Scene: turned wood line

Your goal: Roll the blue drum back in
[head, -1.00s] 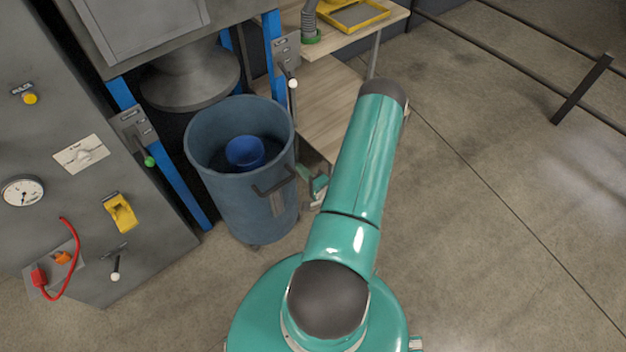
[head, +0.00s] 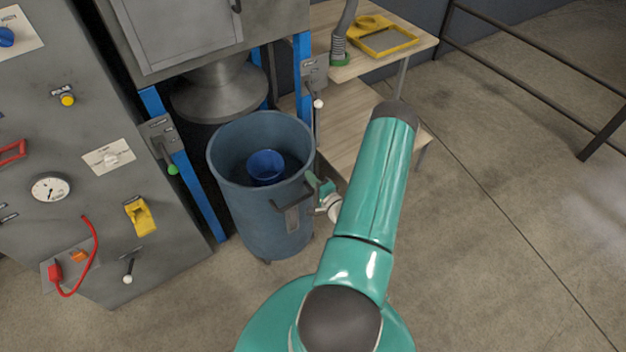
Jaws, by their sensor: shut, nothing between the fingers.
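The blue drum (head: 268,220) stands upright and open-topped on the floor, in front of and partly beyond the blue posts of the machine frame. A smaller blue round container (head: 266,166) shows inside it. A dark handle (head: 291,193) sticks out from the drum's near right side. My gripper (head: 316,184) is shut and empty, just right of the handle and close to the drum's wall. My arm partly hides the area behind it, and I cannot tell whether the fingers touch the drum.
A grey cone outlet (head: 218,100) hangs behind the drum. Levers stand on the left post (head: 196,190) and right post (head: 303,75). A grey control panel (head: 95,215) is at left. A wooden bench (head: 365,135) stands behind. The floor at right is open up to a dark railing (head: 540,88).

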